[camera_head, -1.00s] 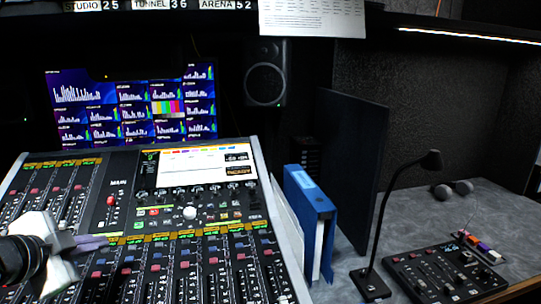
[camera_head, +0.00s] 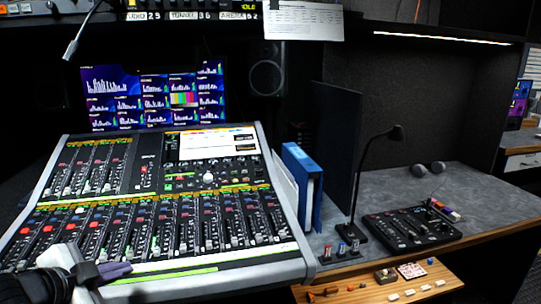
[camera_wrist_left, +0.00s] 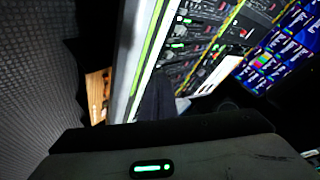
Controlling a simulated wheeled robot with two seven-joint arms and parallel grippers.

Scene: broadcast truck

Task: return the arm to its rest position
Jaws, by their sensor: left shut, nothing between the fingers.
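My left gripper (camera_head: 116,270) comes in from the lower left in the head view, at the front edge of the mixing console (camera_head: 290,262). Its fingers are dark and shut, with nothing between them. The pale wrist body and a black arm joint show behind it. In the left wrist view the dark gripper body fills the bottom, and the console's white edge (camera_wrist_left: 133,70) runs beyond it. I cannot tell whether the fingers touch the console. My right gripper is not in view.
Blue binders (camera_head: 303,185) stand right of the console. A microphone (camera_head: 395,133) and a small control panel (camera_head: 411,228) are on the grey desk (camera_head: 480,200). A wooden shelf (camera_head: 450,284) with small parts juts out below. A monitor (camera_head: 150,95) stands behind the console.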

